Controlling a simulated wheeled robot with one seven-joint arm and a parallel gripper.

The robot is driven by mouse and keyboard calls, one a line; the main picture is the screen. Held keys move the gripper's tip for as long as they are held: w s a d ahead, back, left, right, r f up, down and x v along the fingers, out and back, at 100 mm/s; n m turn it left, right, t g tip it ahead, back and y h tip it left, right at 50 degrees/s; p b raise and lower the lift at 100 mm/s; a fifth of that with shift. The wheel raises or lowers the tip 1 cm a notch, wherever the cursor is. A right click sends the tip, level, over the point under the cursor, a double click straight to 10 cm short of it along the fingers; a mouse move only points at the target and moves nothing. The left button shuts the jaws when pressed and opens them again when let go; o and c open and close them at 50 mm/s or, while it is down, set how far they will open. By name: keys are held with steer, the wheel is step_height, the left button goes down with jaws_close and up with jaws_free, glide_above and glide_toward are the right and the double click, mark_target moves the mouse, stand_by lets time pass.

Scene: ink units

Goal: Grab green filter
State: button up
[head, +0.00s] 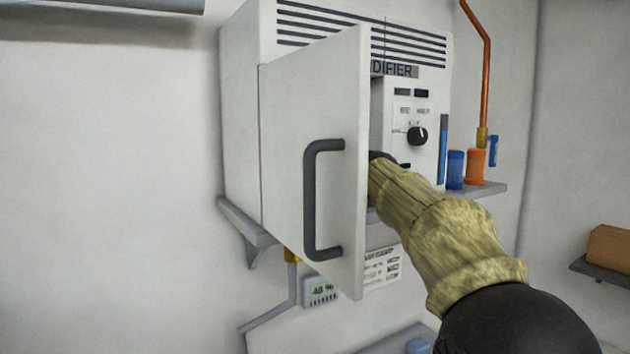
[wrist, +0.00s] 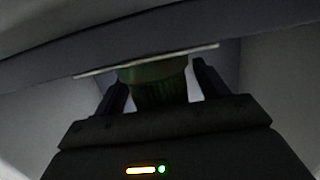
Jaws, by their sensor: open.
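The green filter (wrist: 158,82) shows in the wrist view as a dark green ribbed cylinder under a thin pale plate, inside the dim compartment of the unit. My gripper (wrist: 160,85) is open, with one finger on each side of the filter. A narrow gap seems to show beside the right finger; whether the left finger touches the filter I cannot tell. In the head view my arm reaches behind the open door (head: 310,160) into the white humidifier cabinet (head: 240,130), and the door hides the gripper and filter.
The door has a dark handle (head: 312,200) and stands open beside my arm. A control panel with a black knob (head: 417,136) is right of the opening. A blue canister (head: 455,170) and an orange canister (head: 476,167) stand on the shelf (head: 490,189) by a copper pipe (head: 486,75).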

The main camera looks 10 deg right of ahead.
stand_by(0.3)
steer(key=c, duration=1.1)
steer(key=shift+a+r, duration=0.1)
steer(key=shift+c, duration=0.2)
step_height(320, 180, up, 10)
steer(key=shift+f+p, duration=0.1)
steer(key=shift+p, duration=0.65)
steer(key=shift+w, duration=0.15)
